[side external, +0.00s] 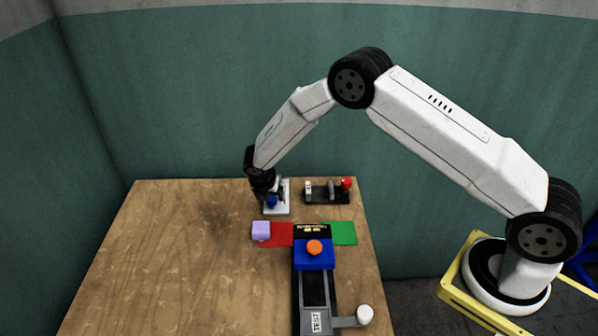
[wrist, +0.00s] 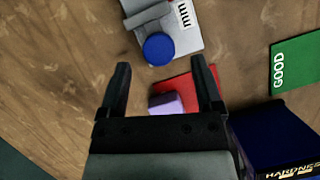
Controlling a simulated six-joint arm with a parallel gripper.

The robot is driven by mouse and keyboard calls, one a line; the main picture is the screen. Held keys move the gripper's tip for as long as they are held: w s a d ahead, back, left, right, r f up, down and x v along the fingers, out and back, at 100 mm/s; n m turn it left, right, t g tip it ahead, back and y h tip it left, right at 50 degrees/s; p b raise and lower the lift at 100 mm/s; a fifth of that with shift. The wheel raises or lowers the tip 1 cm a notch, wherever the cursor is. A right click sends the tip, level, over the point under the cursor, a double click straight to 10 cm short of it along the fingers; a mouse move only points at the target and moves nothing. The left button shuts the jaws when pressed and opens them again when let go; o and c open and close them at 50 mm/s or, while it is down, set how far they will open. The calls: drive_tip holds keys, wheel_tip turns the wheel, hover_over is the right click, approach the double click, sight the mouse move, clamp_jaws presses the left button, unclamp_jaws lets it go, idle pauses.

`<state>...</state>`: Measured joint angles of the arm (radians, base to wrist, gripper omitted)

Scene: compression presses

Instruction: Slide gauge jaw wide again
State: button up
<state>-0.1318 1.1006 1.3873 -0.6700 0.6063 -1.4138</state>
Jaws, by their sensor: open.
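The gauge (side external: 283,208) is a pale grey plate with a raised grey jaw and a round blue knob (side external: 271,201), near the back of the table. In the wrist view, the gauge (wrist: 188,38) carries an "mm" label, and its blue knob (wrist: 159,49) shows just ahead of my fingertips, roughly centred between them. My gripper (wrist: 161,64) is open with nothing between its fingers. In the side view, my gripper (side external: 266,192) points down at the gauge and hides part of it. I cannot tell whether a finger touches the knob.
A lilac cube (side external: 261,231) sits at the left edge of a red mat (side external: 280,240). A green "GOOD" mat (side external: 341,233) lies right of the blue hardness press (side external: 314,256) with its orange button. A black fixture with a red knob (side external: 347,183) stands right of the gauge. The table's left is clear.

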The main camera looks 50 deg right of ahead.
drive_tip(key=shift+v, duration=2.65)
drive_tip(key=shift+r, duration=0.1)
drive_tip(key=s+d+r+m+y, duration=0.1)
drive_tip(key=s+r+m, duration=0.3)
drive_tip(key=s+m, duration=0.4)
drive_tip(key=s+d+r+m+y, duration=0.1)
drive_tip(key=s+r+m, duration=0.3)
drive_tip(key=s+m, duration=0.4)
drive_tip(key=s+d+r+m+y, duration=0.1)
drive_tip(key=s+r+m, duration=0.3)
drive_tip(key=s+m, duration=0.4)
drive_tip(key=shift+s+r+y, duration=0.15)
drive_tip(key=shift+s+y, duration=0.35)
drive_tip(key=shift+s, duration=0.7)
